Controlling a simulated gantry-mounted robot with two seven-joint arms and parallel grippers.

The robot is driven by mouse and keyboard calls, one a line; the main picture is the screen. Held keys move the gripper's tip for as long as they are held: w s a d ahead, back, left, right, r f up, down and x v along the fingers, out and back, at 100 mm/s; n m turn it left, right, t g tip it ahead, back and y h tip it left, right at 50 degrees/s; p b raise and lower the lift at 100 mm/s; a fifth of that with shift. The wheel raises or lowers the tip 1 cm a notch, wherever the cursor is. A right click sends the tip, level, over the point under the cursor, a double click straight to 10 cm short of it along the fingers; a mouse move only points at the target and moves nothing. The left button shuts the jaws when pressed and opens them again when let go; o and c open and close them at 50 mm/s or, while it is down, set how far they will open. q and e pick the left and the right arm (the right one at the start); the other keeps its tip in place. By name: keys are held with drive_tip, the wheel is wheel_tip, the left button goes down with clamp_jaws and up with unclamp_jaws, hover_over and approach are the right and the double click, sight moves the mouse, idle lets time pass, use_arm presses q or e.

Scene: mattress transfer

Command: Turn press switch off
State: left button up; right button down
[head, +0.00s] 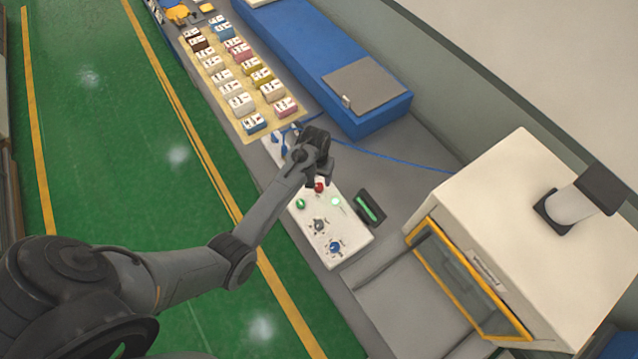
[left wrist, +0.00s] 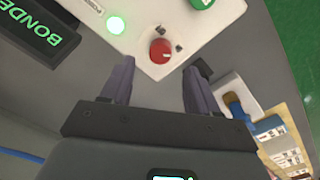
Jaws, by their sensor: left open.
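A white control panel (head: 345,228) stands on the grey bench. It carries a red knob (head: 319,187), a green button (head: 300,203), a lit green lamp (head: 336,201), a grey knob (head: 319,226) and a blue knob (head: 334,247). My left gripper (head: 323,177) is over the panel's far end, close to the red knob. In the left wrist view, the open fingers (left wrist: 156,75) point at the red knob (left wrist: 162,50), which lies just beyond the fingertips with nothing between them. I cannot read which control is labelled as the press switch. My right gripper is not in view.
A dark display (head: 368,208) with green lettering stands right of the panel. A small white box with blue parts (head: 275,145) is just beyond it. A cream machine (head: 520,210) with a yellow-framed door stands at right. A tray of small boxes (head: 245,75) lies farther back.

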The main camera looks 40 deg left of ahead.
sight(319, 186)
use_arm(q)
drive_tip(key=shift+d+f, duration=0.1)
drive_tip(key=shift+f, duration=2.65)
drive_tip(key=c, duration=1)
